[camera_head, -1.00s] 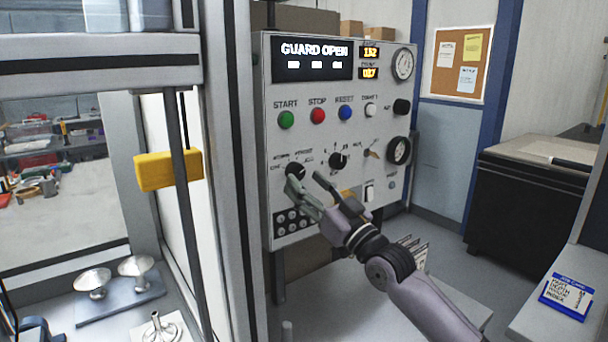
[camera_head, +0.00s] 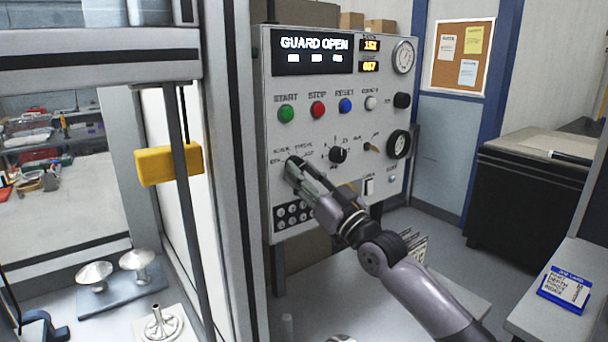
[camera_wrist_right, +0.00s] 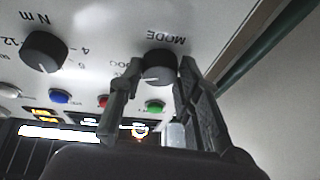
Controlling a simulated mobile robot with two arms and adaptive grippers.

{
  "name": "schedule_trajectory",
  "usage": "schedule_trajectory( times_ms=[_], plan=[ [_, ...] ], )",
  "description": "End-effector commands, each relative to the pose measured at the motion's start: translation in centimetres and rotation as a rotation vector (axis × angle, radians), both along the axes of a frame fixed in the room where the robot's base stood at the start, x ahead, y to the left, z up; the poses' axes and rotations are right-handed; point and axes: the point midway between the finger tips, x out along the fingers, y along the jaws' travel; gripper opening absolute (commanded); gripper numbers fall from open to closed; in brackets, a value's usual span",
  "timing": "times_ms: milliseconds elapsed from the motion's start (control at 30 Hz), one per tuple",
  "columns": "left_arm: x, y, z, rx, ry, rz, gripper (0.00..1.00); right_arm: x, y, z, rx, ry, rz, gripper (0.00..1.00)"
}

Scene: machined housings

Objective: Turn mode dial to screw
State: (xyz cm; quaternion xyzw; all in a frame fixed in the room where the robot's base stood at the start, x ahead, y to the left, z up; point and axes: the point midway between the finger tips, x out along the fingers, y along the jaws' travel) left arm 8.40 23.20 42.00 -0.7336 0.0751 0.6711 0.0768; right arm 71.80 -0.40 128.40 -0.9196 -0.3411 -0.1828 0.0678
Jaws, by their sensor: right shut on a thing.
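The mode dial (camera_wrist_right: 160,67) is a black round knob on the grey control panel (camera_head: 320,105). In the right wrist view it sits between my two fingers, under the upside-down word MODE. My right gripper (camera_wrist_right: 162,72) is shut on it, one finger on each side. In the head view my right gripper (camera_head: 297,170) reaches the panel's lower left and hides most of the dial. The small labels around the dial are too small or covered to read, so its setting cannot be told. My left gripper is in neither view.
A second black knob (camera_head: 338,155) stands to the right of the mode dial. Green (camera_head: 286,113), red (camera_head: 318,110) and blue (camera_head: 345,105) buttons sit above. The display (camera_head: 313,53) reads GUARD OPEN. A grey frame post (camera_head: 240,190) stands close at the left.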

Motion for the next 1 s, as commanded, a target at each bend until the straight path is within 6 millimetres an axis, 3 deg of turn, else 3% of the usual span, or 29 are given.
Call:
schedule_trajectory(
  times_ms=[233, 467, 800, 1000],
  plan=[
    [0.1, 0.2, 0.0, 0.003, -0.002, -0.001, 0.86, 0.0, 0.0, 0.0, 0.0, 0.0, 0.0, 0.03],
    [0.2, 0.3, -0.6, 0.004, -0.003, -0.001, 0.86, 0.0, -0.1, -0.1, -0.019, -0.015, 0.0, 0.03],
    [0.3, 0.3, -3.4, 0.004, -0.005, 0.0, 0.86, 0.2, -0.4, -0.1, -0.177, -0.13, -0.004, 0.03],
    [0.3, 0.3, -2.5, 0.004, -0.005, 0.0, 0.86, 0.4, -0.6, 0.6, -0.327, -0.235, -0.005, 0.03]
  ],
)
